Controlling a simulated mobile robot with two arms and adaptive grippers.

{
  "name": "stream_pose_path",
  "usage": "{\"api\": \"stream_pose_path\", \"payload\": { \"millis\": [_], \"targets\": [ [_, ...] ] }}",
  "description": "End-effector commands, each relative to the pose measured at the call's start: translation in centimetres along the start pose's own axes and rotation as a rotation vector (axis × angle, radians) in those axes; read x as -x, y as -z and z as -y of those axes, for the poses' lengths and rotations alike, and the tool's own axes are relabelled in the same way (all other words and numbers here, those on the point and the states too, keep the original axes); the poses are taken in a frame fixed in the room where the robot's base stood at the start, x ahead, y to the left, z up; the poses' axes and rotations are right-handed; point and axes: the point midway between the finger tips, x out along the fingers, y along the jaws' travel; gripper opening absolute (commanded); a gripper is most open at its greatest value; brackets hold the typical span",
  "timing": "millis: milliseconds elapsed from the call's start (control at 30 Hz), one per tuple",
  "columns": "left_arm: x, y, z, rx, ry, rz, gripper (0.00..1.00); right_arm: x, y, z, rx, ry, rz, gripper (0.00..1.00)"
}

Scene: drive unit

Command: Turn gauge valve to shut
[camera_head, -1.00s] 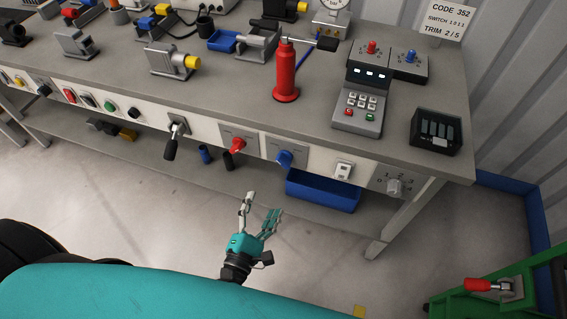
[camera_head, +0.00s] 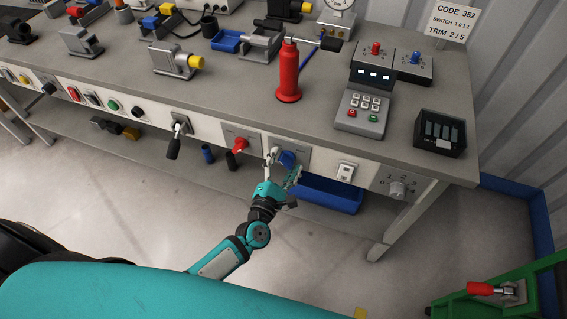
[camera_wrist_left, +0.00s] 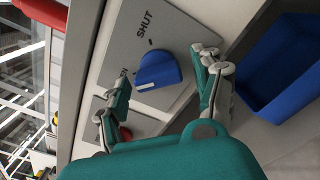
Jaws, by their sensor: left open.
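A blue knob (camera_head: 288,159) sits on a grey plate on the bench's front panel. In the left wrist view the blue knob (camera_wrist_left: 158,70) has a rounded body and a white mark on its lower edge. Its plate (camera_wrist_left: 178,22) reads SHUT above the knob; a second label beside the knob is partly hidden by a finger. The white mark does not point at SHUT. My left gripper (camera_head: 279,170) is at the knob; in its wrist view the left gripper (camera_wrist_left: 160,85) is open, with fingers on either side. Contact cannot be told. My right gripper is out of view.
A red knob (camera_head: 239,146) and a black-handled lever (camera_head: 173,147) are left of the blue knob. A white switch (camera_head: 346,171) and a grey dial (camera_head: 397,188) are to its right. A round gauge (camera_head: 341,4) stands at the back.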

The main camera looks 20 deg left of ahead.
Motion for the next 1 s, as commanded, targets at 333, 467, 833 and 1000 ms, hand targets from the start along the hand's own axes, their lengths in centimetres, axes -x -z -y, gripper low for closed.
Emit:
{"api": "stream_pose_path", "payload": {
  "millis": [333,467,833,1000],
  "targets": [
    [0.03,0.0,0.0,0.0,0.0,0.0,0.37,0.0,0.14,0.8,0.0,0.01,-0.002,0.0],
    [0.04,0.01,0.01,0.0,0.0,0.0,0.2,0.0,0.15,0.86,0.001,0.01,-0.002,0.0],
    [0.06,-0.01,-0.03,-0.038,0.001,-0.001,0.11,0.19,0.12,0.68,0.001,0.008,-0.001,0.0],
    [0.07,-0.03,-0.08,-0.126,0.002,-0.001,0.11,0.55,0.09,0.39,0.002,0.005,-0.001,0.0]
  ]
}}
